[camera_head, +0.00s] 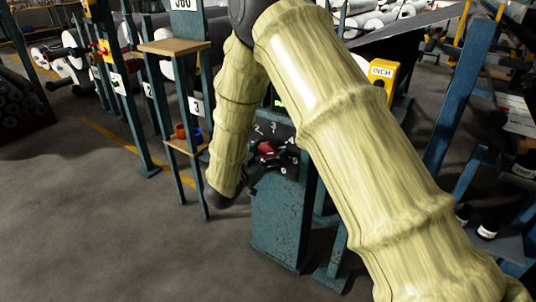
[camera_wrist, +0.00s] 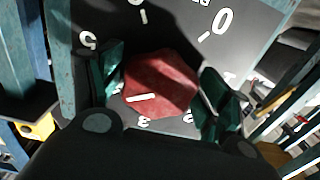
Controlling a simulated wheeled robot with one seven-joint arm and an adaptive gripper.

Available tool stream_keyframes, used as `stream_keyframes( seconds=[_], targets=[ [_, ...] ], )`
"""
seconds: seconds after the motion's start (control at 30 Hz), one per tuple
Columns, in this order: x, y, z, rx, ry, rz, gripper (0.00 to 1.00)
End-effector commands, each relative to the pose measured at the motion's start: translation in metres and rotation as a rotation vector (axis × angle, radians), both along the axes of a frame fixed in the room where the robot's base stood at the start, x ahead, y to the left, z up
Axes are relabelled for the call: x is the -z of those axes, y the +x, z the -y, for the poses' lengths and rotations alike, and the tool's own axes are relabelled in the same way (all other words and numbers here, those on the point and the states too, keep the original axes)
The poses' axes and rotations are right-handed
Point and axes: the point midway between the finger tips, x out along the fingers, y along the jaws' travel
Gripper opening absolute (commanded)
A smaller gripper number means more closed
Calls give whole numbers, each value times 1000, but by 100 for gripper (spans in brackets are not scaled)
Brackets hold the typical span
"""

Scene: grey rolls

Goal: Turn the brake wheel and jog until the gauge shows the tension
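A red faceted knob (camera_wrist: 160,83), the wheel on a dark numbered dial plate (camera_wrist: 185,25), fills the middle of the wrist view. Its white pointer mark lies at the lower left, near the 4 side of the dial. In the head view the red knob (camera_head: 266,148) shows on top of a blue pedestal (camera_head: 281,220). My gripper (camera_wrist: 160,92) has its green fingers on opposite sides of the knob, both appearing to touch it. A yellow box marked INCH (camera_head: 382,72) stands to the right, behind my arm. I cannot make out a gauge needle; my arm hides part of the machine.
A blue-legged stand with a wooden top (camera_head: 174,46) and a lower shelf holding small red and blue cups (camera_head: 188,132) stands left of the pedestal. A blue post (camera_head: 460,95) rises at the right. A sign reading 380 (camera_head: 184,4) is at the top. Grey floor is open at the lower left.

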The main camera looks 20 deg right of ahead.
Motion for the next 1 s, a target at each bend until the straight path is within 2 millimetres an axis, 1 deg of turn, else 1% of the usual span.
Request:
stream_keyframes(
  seconds=[0.03,0.13,0.17,0.47,1.0],
  targets=[
    [0,0,0,0,0,0,59],
    [0,0,0,0,0,0,41],
    [0,0,0,0,0,0,39],
    [-4,0,0,0,-25,-32,39],
    [-5,-1,0,0,-170,-218,39]
  ],
)
